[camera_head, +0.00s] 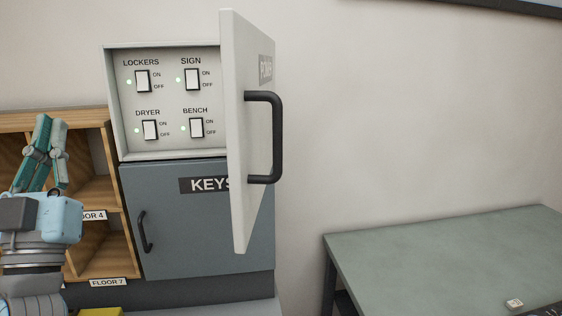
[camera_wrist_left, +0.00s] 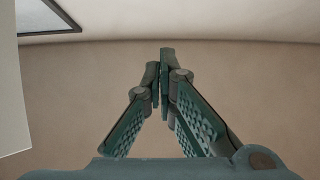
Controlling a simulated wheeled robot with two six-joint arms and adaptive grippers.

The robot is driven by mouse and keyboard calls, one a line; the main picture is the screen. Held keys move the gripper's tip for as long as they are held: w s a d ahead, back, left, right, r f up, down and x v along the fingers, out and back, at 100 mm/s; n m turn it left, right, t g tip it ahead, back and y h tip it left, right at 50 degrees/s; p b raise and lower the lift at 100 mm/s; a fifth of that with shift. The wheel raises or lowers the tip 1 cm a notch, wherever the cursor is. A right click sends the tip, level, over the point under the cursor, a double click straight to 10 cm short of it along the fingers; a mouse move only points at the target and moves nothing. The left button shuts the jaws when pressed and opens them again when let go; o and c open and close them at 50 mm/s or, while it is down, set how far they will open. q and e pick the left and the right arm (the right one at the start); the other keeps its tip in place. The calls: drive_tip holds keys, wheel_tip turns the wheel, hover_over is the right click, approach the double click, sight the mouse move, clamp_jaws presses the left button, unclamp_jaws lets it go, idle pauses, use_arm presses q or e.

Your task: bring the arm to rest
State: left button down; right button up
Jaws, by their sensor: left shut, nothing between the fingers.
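My left gripper (camera_head: 46,135) is at the left of the head view, in front of the wooden cubbies, with its fingers pointing up. Its fingers are shut with nothing between them. The left wrist view also shows the gripper (camera_wrist_left: 163,55) with its fingertips together, against a plain wall. The gripper touches nothing that I can see. My right gripper does not show in either view.
A white power box (camera_head: 114,100) stands open, its door (camera_head: 240,150) swung out toward me. Its several switches have green lights lit. A grey KEYS cabinet (camera_head: 195,225) is below. Wooden cubbies (camera_head: 100,262) are at left. A green-topped table (camera_head: 450,255) is at right.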

use_arm(q)
drive_tip(key=w+a+f+n+g, duration=0.15)
drive_tip(key=w+f+g, duration=0.35)
drive_tip(key=f, duration=0.8)
wheel_tip(320, 180, down, 21)
drive_tip(key=s+m+g+h, duration=0.1)
drive_tip(key=s+m+g, duration=0.1)
drive_tip(key=g, duration=0.5)
drive_tip(key=s+d+f+m+g+h, duration=0.1)
drive_tip(key=s+d+f+g, duration=0.15)
drive_tip(key=f, duration=0.45)
drive_tip(key=s+d+f+g+h, duration=0.1)
drive_tip(key=s+f+g, duration=0.25)
drive_tip(key=f, duration=0.25)
drive_tip(key=s+d+f+m+g+h, duration=0.1)
drive_tip(key=s+d+f+g+h, duration=0.15)
drive_tip(key=s+f, duration=0.5)
drive_tip(key=s+d+f+m+g+h, duration=0.1)
drive_tip(key=s+d+f+m+g, duration=0.2)
drive_tip(key=s, duration=0.7)
wheel_tip(320, 180, down, 21)
drive_tip(key=n+g, duration=0.1)
drive_tip(key=n, duration=0.1)
drive_tip(key=s+a+f+g, duration=0.1)
drive_tip(key=s+f, duration=1.1)
drive_tip(key=s, duration=0.2)
drive_tip(key=shift+s+a+f, duration=0.2)
drive_tip(key=shift+s+a, duration=0.05)
